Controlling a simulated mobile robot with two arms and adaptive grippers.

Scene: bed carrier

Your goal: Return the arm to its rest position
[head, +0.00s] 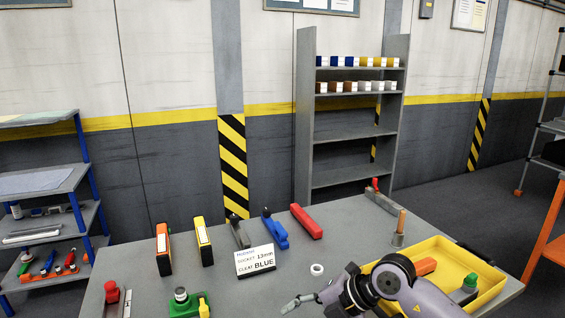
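My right arm comes in from the lower right, over the near part of the grey table (350,235) and partly in front of the yellow tray. Its gripper (298,303) points left, low near the table's front side, and no object shows in it. The fingers are small and seen from the side, so I cannot tell whether they are open or shut. My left gripper is not in view.
A yellow tray (435,245) holds an orange piece (425,266) and a green-topped piece (466,287). A white card (255,261) reads socket 13mm, cleat BLUE. A white ring (317,270), green item (181,302) and blue piece (275,232) lie around the gripper.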

